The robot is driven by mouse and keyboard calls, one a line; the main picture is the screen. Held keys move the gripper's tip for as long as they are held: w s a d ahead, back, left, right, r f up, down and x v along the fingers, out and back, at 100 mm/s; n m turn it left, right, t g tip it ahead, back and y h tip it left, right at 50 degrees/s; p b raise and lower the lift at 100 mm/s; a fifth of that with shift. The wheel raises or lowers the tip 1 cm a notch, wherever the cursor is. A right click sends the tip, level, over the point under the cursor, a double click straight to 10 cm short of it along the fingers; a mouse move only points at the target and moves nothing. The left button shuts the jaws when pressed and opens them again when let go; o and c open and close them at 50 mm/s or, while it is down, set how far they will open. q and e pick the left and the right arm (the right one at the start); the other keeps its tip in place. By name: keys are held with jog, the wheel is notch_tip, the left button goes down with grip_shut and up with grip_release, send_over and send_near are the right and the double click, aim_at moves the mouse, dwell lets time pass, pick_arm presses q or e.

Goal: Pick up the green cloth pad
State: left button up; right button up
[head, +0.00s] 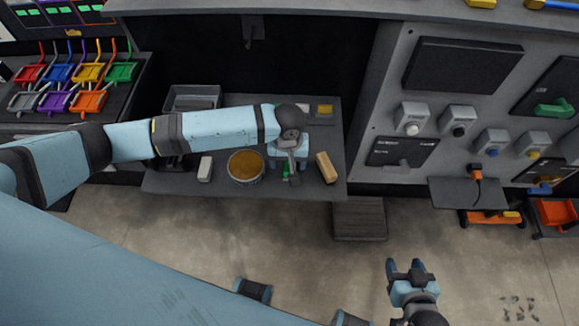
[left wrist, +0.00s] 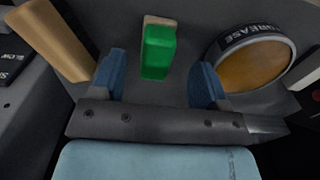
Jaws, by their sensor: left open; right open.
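The green cloth pad (left wrist: 158,52) is a small green block with a beige edge at its far end. It lies on the dark grey shelf (head: 160,184), and a bit of it shows in the head view (head: 286,170) under my left gripper. My left gripper (head: 290,166) is over the pad, pointing down. In the left wrist view my left gripper (left wrist: 160,75) is open, with the pad in line with the gap between its blue fingers and no finger seen touching it. My right gripper (head: 405,266) is open and empty over the floor at the lower right.
A round grease tin (head: 246,167) stands close left of my left gripper, and a tan block (head: 326,168) close right. A pale block (head: 205,169) is further left. A grey tray (head: 192,97) stands at the back. A control panel (head: 430,110) is at the right.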

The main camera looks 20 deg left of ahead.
aim_at(289, 167)
pick_arm(q)
jog(key=f, duration=0.4)
jog(key=shift+w+f, duration=0.25)
jog(key=shift+w, duration=0.05)
jog(key=shift+c, duration=0.5)
jog(key=c, duration=0.9)
jog(key=shift+r, duration=0.1)
notch_tip(289, 167, up, 20)
jog(key=shift+f, duration=0.1)
